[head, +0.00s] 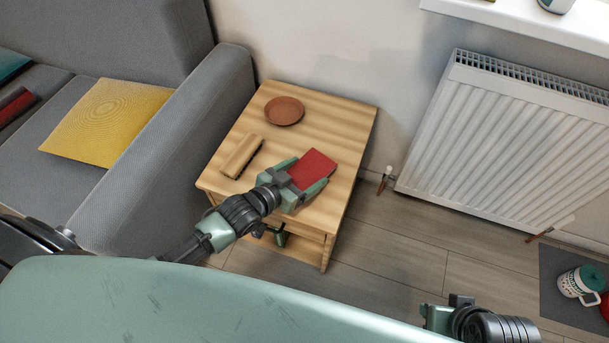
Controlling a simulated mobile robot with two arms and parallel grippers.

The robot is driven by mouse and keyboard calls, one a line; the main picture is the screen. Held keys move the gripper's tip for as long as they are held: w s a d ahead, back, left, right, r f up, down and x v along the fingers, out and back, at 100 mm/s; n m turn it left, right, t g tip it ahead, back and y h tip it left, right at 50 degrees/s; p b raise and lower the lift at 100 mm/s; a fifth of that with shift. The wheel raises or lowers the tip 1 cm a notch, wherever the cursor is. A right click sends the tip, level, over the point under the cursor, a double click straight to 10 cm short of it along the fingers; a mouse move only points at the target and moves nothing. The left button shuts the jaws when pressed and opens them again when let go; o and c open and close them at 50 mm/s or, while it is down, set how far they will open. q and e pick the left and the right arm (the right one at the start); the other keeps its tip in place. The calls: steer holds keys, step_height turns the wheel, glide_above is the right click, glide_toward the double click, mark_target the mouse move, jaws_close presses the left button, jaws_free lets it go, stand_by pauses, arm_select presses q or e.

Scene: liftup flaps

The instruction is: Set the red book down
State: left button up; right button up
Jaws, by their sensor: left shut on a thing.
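The red book (316,167) is over the front right part of a wooden side table (335,110). My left gripper (303,178) is shut on its near end, with one green finger on each side. The book lies roughly flat to the view. I cannot tell whether its underside touches the tabletop; the gripper hides its near end. My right gripper (440,316) shows only in part at the bottom right, away from the table, and its fingers are not clear.
A terracotta saucer (284,110) and a wooden brush (241,155) lie on the tabletop. A grey sofa (170,150) with a yellow cushion (108,120) stands left, a white radiator (500,140) right. A white mug (575,283) stands on a dark mat at the far right.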

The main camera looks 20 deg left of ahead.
arm_select(q)
steer(key=shift+f, duration=0.15)
steer(key=o, duration=1.5)
